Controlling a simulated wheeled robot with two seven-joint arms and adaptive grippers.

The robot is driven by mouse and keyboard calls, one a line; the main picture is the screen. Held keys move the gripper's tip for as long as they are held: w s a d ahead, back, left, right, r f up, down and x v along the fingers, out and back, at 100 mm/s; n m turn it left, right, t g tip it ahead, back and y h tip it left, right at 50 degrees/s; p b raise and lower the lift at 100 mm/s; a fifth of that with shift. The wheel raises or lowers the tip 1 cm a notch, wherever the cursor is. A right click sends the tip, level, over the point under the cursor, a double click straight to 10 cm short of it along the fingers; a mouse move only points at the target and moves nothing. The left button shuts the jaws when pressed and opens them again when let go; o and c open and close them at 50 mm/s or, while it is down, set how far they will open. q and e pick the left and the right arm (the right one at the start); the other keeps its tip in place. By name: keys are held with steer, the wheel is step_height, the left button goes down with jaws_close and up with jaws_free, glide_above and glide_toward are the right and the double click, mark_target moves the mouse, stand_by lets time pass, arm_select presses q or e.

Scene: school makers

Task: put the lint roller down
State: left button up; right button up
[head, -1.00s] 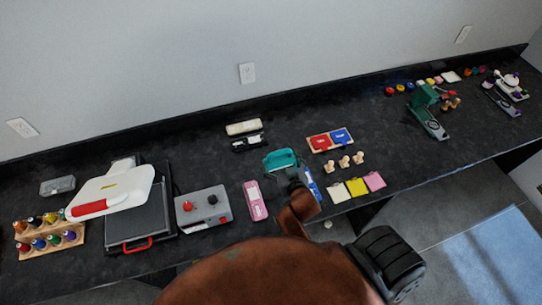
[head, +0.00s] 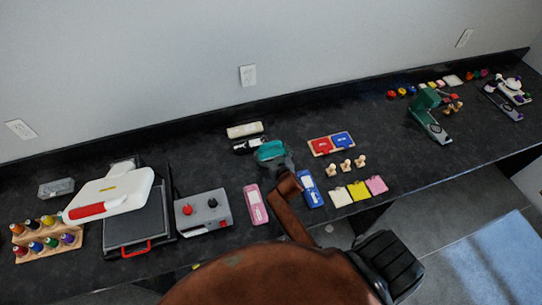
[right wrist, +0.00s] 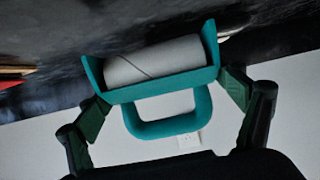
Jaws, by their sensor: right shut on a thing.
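The lint roller (head: 271,151) is teal with a white roll, and it shows large in the right wrist view (right wrist: 155,62). Its teal frame and loop handle lie between the fingers of my right gripper (right wrist: 168,95). The gripper is shut on it, one finger at each side. In the head view my right gripper (head: 284,168) reaches over the dark worktop (head: 370,135) with the roller at its far end. I cannot tell whether the roller touches the worktop. My left gripper is not in view.
A black-and-white item (head: 250,145) and a pale case (head: 244,130) lie just behind the roller. A pink holder (head: 256,204) and a blue holder (head: 310,189) lie in front. A red-and-blue tray (head: 331,143) is to the right. A grey control box (head: 203,210) stands left.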

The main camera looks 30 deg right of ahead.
mark_target(271, 155)
steer(key=shift+f, duration=1.5)
steer(key=shift+f, duration=0.15)
steer(key=o, duration=1.1)
steer(key=shift+s+r, duration=0.1)
steer(key=shift+r, duration=0.1)
steer(key=p+v, duration=0.1)
steer(key=v, duration=1.1)
steer(key=shift+f, duration=0.1)
